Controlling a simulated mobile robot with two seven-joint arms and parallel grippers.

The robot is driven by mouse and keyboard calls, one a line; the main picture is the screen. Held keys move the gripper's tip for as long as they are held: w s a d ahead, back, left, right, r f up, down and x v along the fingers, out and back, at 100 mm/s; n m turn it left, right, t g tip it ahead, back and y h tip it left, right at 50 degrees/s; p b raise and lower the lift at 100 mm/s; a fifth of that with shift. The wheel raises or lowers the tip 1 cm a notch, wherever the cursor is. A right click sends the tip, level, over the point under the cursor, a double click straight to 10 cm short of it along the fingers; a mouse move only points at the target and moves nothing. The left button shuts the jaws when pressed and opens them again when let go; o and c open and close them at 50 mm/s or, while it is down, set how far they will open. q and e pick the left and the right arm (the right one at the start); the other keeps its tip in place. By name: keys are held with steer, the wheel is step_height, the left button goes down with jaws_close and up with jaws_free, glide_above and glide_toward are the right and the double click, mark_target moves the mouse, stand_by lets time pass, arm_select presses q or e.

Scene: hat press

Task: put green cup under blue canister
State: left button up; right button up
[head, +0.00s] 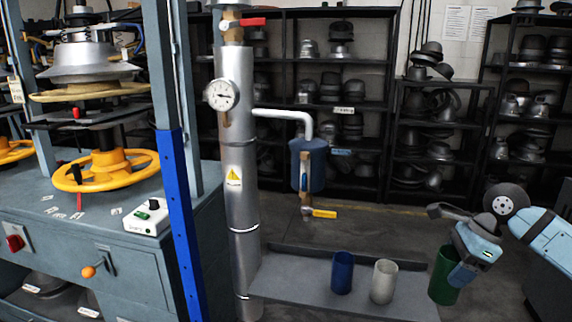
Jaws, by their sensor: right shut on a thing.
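The blue canister (309,166) hangs from a white pipe beside the silver column. A brass valve with a yellow handle (323,213) is at its lower end. The green cup (441,284) is at the right end of the grey shelf, with its upper right part hidden by my right gripper (460,276). My right gripper is shut on the green cup. I cannot tell whether the cup touches the shelf. My left gripper is not in view.
A blue cup (342,272) and a beige cup (383,281) stand upright on the grey shelf (290,275), left of the green cup. The silver column (236,170) with a gauge rises at the shelf's left. The yellow-wheeled press (105,170) fills the left. The shelf left of the blue cup is clear.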

steer(key=s+a+f+n+g+h, duration=0.1)
steer(key=a+f+n+g+h, duration=0.6)
steer(key=n, duration=1.4)
arm_select(q)
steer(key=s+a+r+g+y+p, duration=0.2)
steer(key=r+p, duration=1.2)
steer(key=p, duration=1.8)
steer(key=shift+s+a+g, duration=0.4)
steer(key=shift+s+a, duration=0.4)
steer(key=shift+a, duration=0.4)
arm_select(e)
steer(key=s+a+r+t+y, duration=0.1)
steer(key=s+r, duration=0.4)
steer(key=r, duration=0.8)
steer(key=s+a+r+y, duration=0.1)
steer(key=s+r, duration=0.4)
steer(key=r, duration=0.8)
steer(key=shift+s+a+r+m+t+y, duration=0.2)
steer(key=shift+a+r+m+t+y, duration=0.15)
steer(key=shift+a, duration=0.3)
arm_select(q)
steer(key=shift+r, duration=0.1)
arm_select(e)
steer(key=shift+w, duration=0.1)
